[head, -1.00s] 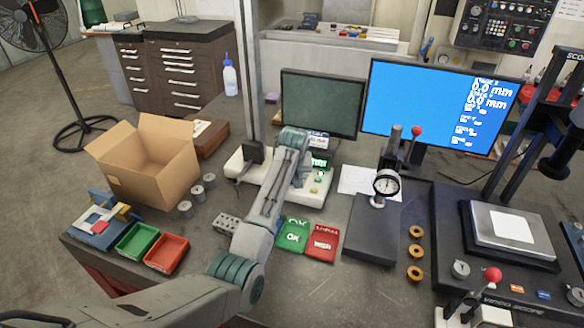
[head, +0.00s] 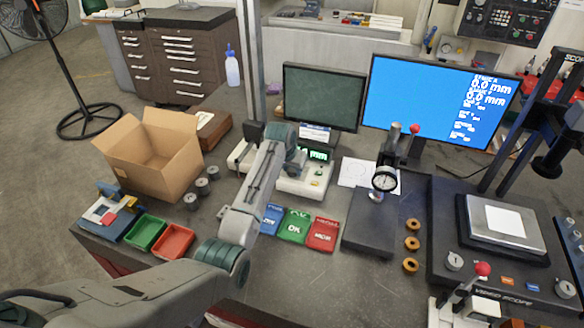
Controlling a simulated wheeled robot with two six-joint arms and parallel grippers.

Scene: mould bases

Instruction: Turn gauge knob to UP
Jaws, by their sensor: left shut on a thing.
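The gauge is a white box (head: 308,186) with a green-lit display reading "mm" (head: 317,155) and small buttons, beside a tall grey column (head: 253,60). My left arm reaches over it from the lower left. My left gripper (head: 297,167) points down at the left part of the gauge's front panel, left of the display. It is shut on the gauge knob, which is small and mostly hidden by the gripper and wrist. The way the knob points cannot be read. My right gripper is out of view.
A dark monitor (head: 322,97) stands behind. A cardboard box (head: 150,160) is at left.

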